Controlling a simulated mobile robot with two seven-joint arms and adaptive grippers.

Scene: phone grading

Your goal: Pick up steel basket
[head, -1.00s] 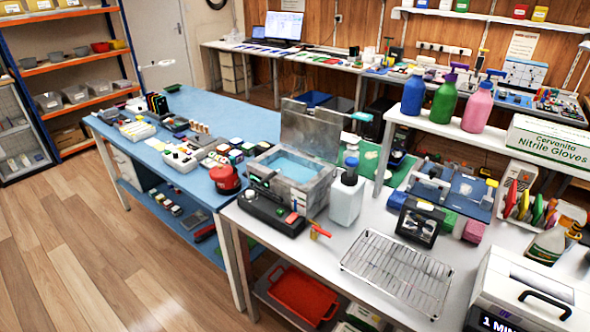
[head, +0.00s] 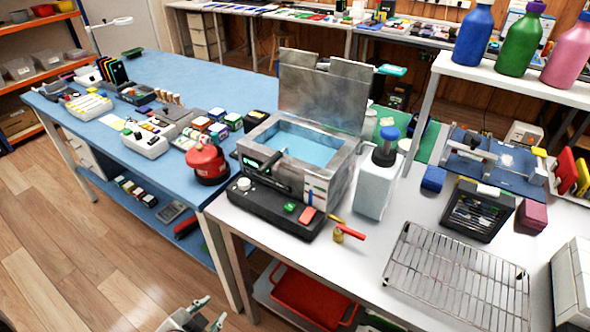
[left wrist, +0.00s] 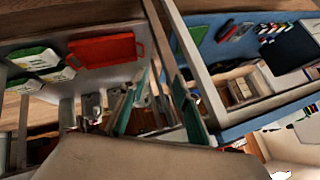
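A steel wire basket or rack (head: 458,275), shallow with a grid of thin bars, lies on the white table (head: 345,270) at the lower right of the head view. Nothing touches it. My left gripper (head: 209,312) is at the bottom edge of the head view, low over the floor in front of the tables and well to the left of the basket. Its pale green fingers are apart and empty. In the left wrist view the fingers (left wrist: 162,108) are also spread, facing the tables' undersides and lower shelves; the basket is not seen there. My right gripper is not in view.
An open ultrasonic cleaner (head: 300,150) with blue liquid stands left of the basket, beside a white bottle (head: 376,185). A dark box (head: 478,208) is behind the basket. A red tray (head: 302,295) sits below the table. A raised shelf (head: 520,80) is behind.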

